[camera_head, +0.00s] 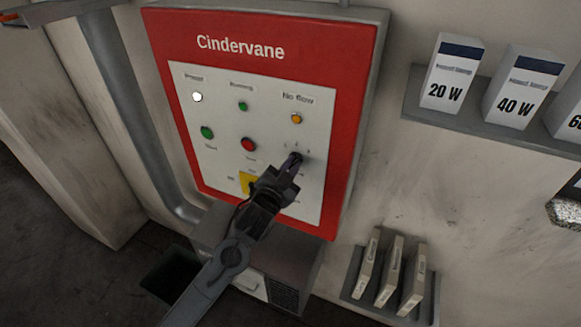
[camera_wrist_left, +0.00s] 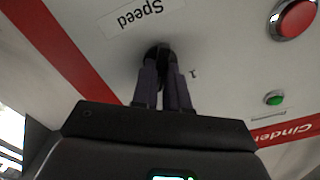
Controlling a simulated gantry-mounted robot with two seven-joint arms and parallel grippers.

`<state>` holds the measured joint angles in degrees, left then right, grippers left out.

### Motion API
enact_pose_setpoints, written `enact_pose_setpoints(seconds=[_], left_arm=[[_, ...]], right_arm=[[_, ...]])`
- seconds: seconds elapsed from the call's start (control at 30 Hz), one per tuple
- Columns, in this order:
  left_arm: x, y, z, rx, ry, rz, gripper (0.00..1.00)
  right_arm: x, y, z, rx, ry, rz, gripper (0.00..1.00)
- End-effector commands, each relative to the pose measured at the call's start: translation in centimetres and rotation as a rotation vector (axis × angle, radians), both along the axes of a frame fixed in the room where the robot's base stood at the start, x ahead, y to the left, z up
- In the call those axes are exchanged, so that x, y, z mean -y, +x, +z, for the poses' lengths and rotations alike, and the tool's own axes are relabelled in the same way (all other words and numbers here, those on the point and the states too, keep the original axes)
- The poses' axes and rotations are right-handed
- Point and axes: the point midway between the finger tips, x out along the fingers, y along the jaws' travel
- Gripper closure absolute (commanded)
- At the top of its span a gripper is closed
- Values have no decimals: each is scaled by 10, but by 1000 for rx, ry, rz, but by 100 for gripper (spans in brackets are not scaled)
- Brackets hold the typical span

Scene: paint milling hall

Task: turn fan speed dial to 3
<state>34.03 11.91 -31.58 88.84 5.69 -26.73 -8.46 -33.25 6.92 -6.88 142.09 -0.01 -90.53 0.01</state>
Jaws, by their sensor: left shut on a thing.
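The red and white Cindervane control panel (camera_head: 325,60) faces me in the head view. My left gripper (camera_head: 294,160) reaches its right-hand lower part and is shut on the fan speed dial. In the left wrist view, the dial (camera_wrist_left: 157,50) is a dark knob between the fingertips of my left gripper (camera_wrist_left: 160,68). An upside-down "Speed" label (camera_wrist_left: 140,14) is beside it, and a "1" mark shows to its right. The fingers hide most of the dial, so I cannot tell which number it points at. My right gripper is not in view.
A red button (camera_head: 249,144), a green button (camera_head: 207,132) and an amber lamp (camera_head: 296,118) are on the panel near the arm. A yellow part (camera_head: 246,181) is partly behind my gripper. Shelves with lamp boxes (camera_head: 452,77) and upright booklets (camera_head: 390,272) are at right.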

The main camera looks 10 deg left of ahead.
Motion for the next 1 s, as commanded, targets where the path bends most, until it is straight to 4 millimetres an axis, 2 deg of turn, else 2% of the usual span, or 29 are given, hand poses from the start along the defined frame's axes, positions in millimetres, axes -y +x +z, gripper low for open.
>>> enact_pose_setpoints(seconds=[0.4, 0.97, 1.0], left_arm=[[0, 0, -1, 58, 201, 1, 100], [0, 0, -1, 68, 234, 1, 100], [0, 0, -1, 67, 235, 0, 85]], right_arm=[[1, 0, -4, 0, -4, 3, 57], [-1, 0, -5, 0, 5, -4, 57], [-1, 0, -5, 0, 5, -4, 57]])
